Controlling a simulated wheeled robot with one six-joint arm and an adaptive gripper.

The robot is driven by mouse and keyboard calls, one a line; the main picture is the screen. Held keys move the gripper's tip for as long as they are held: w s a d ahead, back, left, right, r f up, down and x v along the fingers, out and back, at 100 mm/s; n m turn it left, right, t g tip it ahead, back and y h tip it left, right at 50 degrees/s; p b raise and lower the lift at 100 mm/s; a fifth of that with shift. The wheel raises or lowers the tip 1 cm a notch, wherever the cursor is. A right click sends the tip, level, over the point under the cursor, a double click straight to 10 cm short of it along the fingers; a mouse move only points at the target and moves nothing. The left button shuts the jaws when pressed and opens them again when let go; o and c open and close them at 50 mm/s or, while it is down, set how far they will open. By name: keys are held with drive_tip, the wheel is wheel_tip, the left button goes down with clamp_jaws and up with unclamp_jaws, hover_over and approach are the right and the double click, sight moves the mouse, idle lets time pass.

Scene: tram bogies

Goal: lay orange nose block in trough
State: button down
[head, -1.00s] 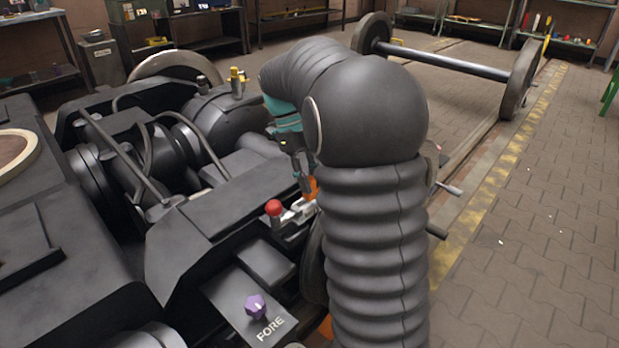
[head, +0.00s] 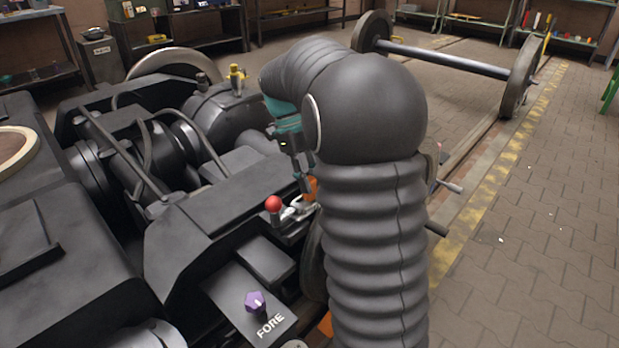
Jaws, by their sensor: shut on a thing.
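My gripper (head: 304,186) points down at the right side of the dark bogie frame, partly hidden behind my own arm. An orange block (head: 312,188) shows at its fingertips, and the gripper is shut on it. Only a small part of the block is visible, so its tilt and any contact below cannot be told. The block is just above and behind a pale metal lever fitting with a red ball (head: 273,204). I cannot make out the trough; my arm covers the area right of the block.
A purple knob (head: 255,302) stands on a plate marked FORE. A yellow-topped fitting (head: 236,78) rises from the bogie (head: 235,200) at the back. A loose wheelset (head: 440,60) stands on the rails behind. The paved floor at right is mostly clear.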

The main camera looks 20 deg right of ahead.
drive_tip(key=shift+f+b, duration=0.35)
drive_tip(key=shift+f, duration=0.3)
drive_tip(key=c, duration=0.9)
unclamp_jaws()
drive_tip(key=v, duration=1.2)
